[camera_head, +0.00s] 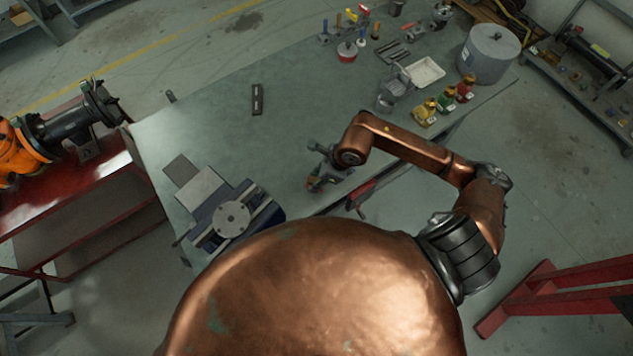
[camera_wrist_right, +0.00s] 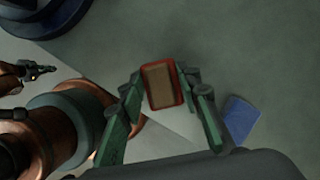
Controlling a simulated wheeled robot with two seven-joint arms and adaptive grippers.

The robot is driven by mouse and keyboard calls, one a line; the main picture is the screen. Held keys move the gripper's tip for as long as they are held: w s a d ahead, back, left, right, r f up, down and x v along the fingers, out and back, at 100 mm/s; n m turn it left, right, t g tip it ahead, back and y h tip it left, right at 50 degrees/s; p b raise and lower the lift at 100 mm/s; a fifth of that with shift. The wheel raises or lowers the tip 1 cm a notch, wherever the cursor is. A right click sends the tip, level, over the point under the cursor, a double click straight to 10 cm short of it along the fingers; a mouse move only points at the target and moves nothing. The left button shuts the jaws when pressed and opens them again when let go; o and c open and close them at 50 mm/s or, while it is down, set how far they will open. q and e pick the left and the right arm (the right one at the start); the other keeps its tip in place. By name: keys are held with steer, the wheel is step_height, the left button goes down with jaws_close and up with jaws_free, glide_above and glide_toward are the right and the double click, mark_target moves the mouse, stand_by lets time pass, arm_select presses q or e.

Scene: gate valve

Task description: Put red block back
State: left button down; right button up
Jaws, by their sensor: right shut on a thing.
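The red block (camera_wrist_right: 162,85) sits between the fingertips of my right gripper (camera_wrist_right: 158,88) in the right wrist view. It has red edges and a tan-brown face. My right gripper (camera_head: 322,170) is shut on it. In the head view the gripper is above the workbench (camera_head: 300,120), near its front edge, to the right of the vise. The block is too small to make out clearly there. I cannot tell its height above the bench. My left gripper does not show in the head view.
A blue and grey vise (camera_head: 232,216) stands at the bench's front left. A dark flat part (camera_head: 257,99) lies farther back. Yellow, green and red items (camera_head: 447,100), a white tray (camera_head: 426,72) and a grey cylinder (camera_head: 488,53) stand at right. The bench's middle is clear.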

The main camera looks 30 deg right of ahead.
steer(key=shift+w+d+f, duration=0.15)
steer(key=shift+w+f, duration=0.05)
steer(key=shift+f, duration=0.85)
steer(key=shift+w+d+f, duration=0.15)
steer(key=shift+f, duration=0.85)
steer(key=o, duration=1.2)
steer(key=shift+r, duration=0.15)
steer(key=v, duration=1.1)
steer(key=shift+s+d+r, duration=0.1)
steer(key=shift+d+r, duration=0.05)
steer(key=shift+r, duration=0.25)
